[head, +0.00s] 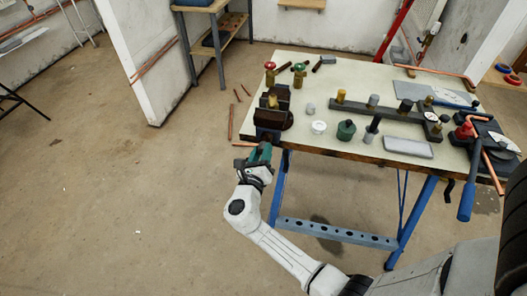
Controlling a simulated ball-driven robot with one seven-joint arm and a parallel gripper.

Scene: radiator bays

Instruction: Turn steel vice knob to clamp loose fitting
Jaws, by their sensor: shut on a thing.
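The dark vice (274,117) stands at the left front corner of the workbench. A small brass fitting (272,101) shows upright at the vice's jaws; I cannot tell how tightly it sits. My gripper (263,145), with teal parts at its end, reaches up to the front of the vice, just off the bench's left front edge. It is shut on the vice knob, which is mostly hidden by the gripper.
The workbench top (340,78) holds a grey bar rack (385,112), a green pot (346,130), a grey block (408,147) and valves with red and green handwheels. A copper pipe and blue-handled tool (467,200) overhang at right. Open floor (110,210) lies left.

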